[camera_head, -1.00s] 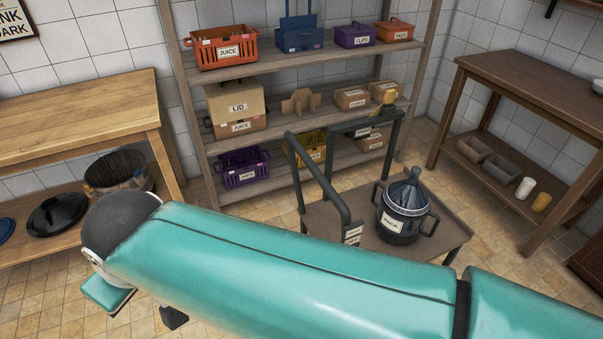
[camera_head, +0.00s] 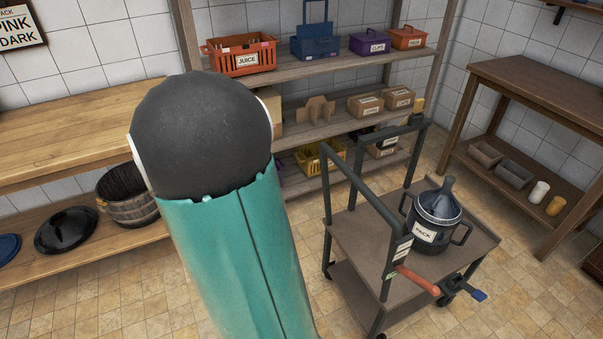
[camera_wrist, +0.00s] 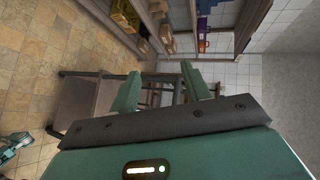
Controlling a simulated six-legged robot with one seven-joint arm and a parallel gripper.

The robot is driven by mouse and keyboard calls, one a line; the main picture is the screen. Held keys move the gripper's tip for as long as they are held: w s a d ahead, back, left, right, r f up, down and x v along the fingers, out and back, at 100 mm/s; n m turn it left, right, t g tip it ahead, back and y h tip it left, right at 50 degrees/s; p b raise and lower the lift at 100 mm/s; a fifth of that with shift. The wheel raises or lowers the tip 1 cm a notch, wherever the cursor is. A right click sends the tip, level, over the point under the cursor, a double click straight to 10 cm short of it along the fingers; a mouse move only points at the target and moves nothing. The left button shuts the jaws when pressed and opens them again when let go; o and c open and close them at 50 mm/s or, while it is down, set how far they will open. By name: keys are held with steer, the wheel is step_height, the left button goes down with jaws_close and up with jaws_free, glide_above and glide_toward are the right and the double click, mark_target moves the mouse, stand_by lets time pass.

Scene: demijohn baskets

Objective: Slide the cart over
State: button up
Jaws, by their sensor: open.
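The cart (camera_head: 372,238) stands on the tiled floor right of centre in the head view, with dark rails and a brown top. A dark demijohn (camera_head: 436,218) labelled PACK, in a handled basket, stands on its top. A red lever (camera_head: 418,281) and a blue pedal (camera_head: 479,295) show at its near side. In the wrist view the cart (camera_wrist: 84,100) is beyond the fingers at left. My gripper (camera_wrist: 163,90) has its two teal fingers apart, with nothing seen between them. In the head view my arm covers the middle and the gripper is hidden.
A wooden shelf rack (camera_head: 290,72) with labelled bins and boxes stands behind the cart. A wooden table (camera_head: 70,135) is at left, with a barrel (camera_head: 128,205) on its lower shelf. A dark table (camera_head: 540,100) stands at right. Floor right of the cart is clear.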

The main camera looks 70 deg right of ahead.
steer(key=s+d+f+m+g, duration=0.2)
steer(key=s+m+g, duration=0.15)
steer(key=s, duration=0.25)
steer(key=s+d+f+m+g, duration=0.2)
steer(key=s+m+g, duration=0.1)
steer(key=s+g, duration=0.25)
steer(key=m+g, duration=0.4)
steer(key=g, duration=0.1)
glide_toward(358, 189)
steer(key=x, duration=1.1)
steer(key=shift+s+d, duration=0.15)
jaws_close()
